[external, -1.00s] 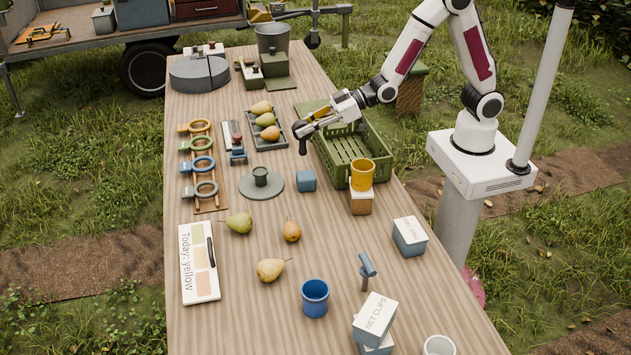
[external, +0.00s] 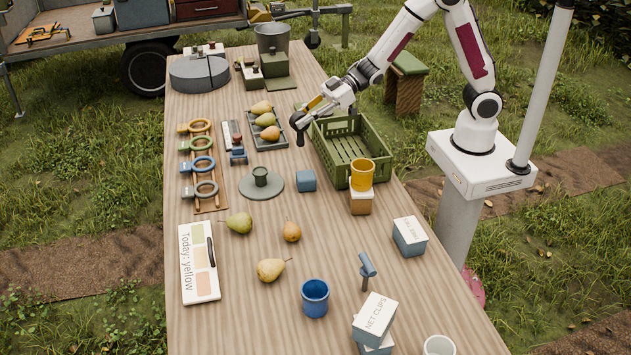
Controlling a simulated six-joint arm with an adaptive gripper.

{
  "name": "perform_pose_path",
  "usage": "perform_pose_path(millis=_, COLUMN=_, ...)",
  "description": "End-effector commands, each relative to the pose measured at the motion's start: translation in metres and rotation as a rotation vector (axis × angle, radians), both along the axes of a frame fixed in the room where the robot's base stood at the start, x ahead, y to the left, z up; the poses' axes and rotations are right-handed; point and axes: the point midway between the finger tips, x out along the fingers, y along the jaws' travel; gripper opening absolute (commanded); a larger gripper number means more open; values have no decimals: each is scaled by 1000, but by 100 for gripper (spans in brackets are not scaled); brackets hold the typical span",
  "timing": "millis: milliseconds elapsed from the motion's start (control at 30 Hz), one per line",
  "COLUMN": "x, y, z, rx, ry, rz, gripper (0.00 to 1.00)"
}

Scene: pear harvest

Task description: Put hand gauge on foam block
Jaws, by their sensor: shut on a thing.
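My gripper (external: 308,119) is above the table by the far left corner of the green crate. It is shut on a small dark tool with a rounded head and a short part hanging down, which looks like the hand gauge (external: 299,128). The tool is beside the right edge of the pear tray, apparently above the table. The fingers partly hide it. A small blue-grey cube, possibly the foam block (external: 306,181), sits on the table right of a grey round disc. Nothing is on top of the cube.
A dark tray (external: 267,127) holds pears. Coloured rings (external: 203,165) lie on a rack at the left. Loose pears (external: 271,269) lie nearer the front.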

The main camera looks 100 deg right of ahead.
Motion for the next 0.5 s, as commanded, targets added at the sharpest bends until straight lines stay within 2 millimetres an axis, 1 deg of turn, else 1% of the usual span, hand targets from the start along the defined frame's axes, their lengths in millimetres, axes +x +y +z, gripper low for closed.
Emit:
perform_pose_path(millis=300, x=-8, y=5, z=-5, rx=0, ry=-1, rz=113, gripper=0)
perform_pose_path(millis=500, x=-12, y=8, z=-6, rx=0, ry=-2, rz=146, gripper=0)
